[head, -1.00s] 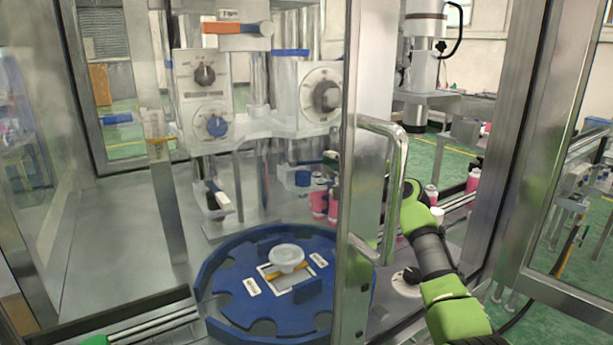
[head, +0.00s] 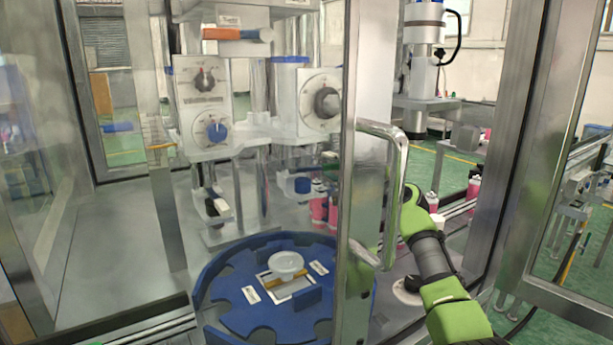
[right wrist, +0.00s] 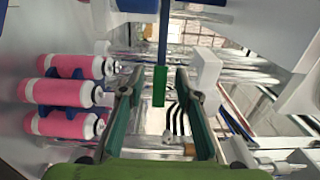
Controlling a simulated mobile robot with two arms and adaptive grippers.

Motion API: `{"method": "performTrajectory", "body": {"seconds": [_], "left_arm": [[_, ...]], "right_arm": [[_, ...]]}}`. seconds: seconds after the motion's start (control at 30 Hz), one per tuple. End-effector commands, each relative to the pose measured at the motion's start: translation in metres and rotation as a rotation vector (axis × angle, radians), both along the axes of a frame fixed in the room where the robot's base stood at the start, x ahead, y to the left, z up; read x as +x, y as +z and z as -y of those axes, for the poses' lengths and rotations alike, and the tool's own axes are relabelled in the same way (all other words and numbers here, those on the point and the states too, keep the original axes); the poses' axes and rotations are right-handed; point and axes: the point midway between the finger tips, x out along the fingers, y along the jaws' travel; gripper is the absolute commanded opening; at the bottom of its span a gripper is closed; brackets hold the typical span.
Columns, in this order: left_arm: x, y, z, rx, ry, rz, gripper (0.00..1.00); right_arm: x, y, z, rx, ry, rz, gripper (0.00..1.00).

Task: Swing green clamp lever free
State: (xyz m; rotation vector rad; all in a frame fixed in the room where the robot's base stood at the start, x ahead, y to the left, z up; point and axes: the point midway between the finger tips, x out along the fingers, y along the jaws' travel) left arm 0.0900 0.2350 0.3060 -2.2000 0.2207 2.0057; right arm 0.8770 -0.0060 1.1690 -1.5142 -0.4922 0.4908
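In the right wrist view, the green clamp lever (right wrist: 159,87) hangs from a thin blue rod, its lower end between the fingertips of my right gripper (right wrist: 159,76). The two dark green fingers stand apart, with a gap on either side of the lever; I cannot tell how far beyond the tips it lies. In the head view, my right wrist (head: 412,212) reaches in from the right, behind the door's steel handle. The fingers and the lever cannot be made out there. My left gripper is not in view.
The steel door handle (head: 400,185) and post (head: 362,200) stand close to my right arm. A blue rotary table (head: 235,305) carries a white cup (head: 286,266). Several pink cans (right wrist: 65,93) are racked left of the fingers. A white block (right wrist: 205,68) is right of them.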

Motion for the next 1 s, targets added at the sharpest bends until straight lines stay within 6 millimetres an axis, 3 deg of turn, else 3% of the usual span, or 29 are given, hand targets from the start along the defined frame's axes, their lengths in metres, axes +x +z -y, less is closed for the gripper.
{"method": "performTrajectory", "body": {"seconds": [0.6, 1.0], "left_arm": [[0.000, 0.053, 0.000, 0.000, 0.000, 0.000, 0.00], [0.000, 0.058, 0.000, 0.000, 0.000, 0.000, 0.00]], "right_arm": [[-0.043, 0.002, 0.032, 0.000, 0.000, -0.001, 0.31], [-0.053, -0.001, 0.038, 0.000, 0.001, -0.001, 0.31]]}}
